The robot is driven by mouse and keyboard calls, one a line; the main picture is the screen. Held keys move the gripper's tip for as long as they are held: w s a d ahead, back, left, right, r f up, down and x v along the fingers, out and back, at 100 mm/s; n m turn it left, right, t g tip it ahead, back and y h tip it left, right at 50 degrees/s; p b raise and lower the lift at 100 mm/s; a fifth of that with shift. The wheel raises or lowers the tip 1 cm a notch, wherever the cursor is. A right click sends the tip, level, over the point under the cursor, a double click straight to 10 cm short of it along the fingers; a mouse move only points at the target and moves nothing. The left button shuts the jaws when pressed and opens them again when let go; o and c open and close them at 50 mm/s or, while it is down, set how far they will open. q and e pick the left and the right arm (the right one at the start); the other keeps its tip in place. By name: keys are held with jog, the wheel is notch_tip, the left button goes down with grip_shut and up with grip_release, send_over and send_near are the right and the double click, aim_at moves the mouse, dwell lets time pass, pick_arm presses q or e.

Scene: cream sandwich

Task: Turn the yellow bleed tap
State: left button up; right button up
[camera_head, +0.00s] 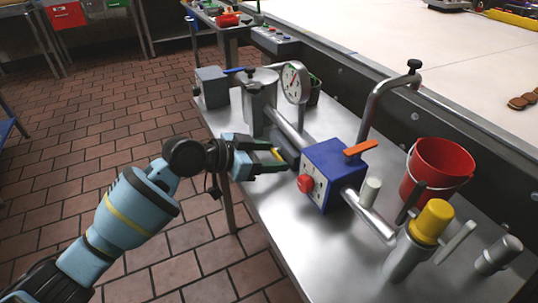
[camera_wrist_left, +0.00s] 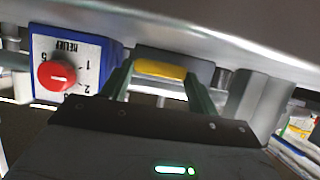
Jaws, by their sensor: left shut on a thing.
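The yellow bleed tap (camera_head: 277,155) shows as a small yellow handle on the near side of the pipework, left of the blue relief box (camera_head: 335,172). My left gripper (camera_head: 281,158) reaches it from the left, with one green-tipped finger on each side. In the left wrist view the yellow tap (camera_wrist_left: 160,69) lies crosswise between the two fingers (camera_wrist_left: 160,82), and the gripper is shut on it. Part of the tap is hidden by the fingers in the head view. My right gripper is not in view.
The relief box carries a red knob (camera_head: 305,184), close to my left fingertips, and an orange lever (camera_head: 361,148). A pressure gauge (camera_head: 294,83) stands behind. A red bucket (camera_head: 437,172) and yellow-capped cylinder (camera_head: 431,222) stand right. The brick floor (camera_head: 100,150) at left is open.

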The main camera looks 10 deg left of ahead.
pick_arm(q)
jog(key=shift+r, duration=0.1)
jog(key=shift+w+a+r+n+g+h+p, duration=0.15)
jog(key=shift+n+g+h+p, duration=0.15)
jog(key=shift+n, duration=0.25)
jog(key=shift+w+r+n+g+h+p, duration=0.1)
jog(key=shift+n+g+h+p, duration=0.1)
jog(key=shift+n+g, duration=0.3)
jog(key=shift+w+a+r+n+g+h, duration=0.1)
jog(key=shift+w+n+g+h, duration=0.15)
jog(key=shift+n, duration=0.4)
jog(key=shift+a+r+n+g+h, duration=0.15)
jog(key=shift+n+h, duration=0.2)
jog(key=shift+n, duration=0.25)
jog(key=shift+f, duration=0.1)
jog(key=o, duration=1)
jog(key=shift+c, duration=0.2)
jog(key=shift+v, duration=3.9)
jog(key=shift+w, duration=0.1)
jog(key=shift+c, duration=0.2)
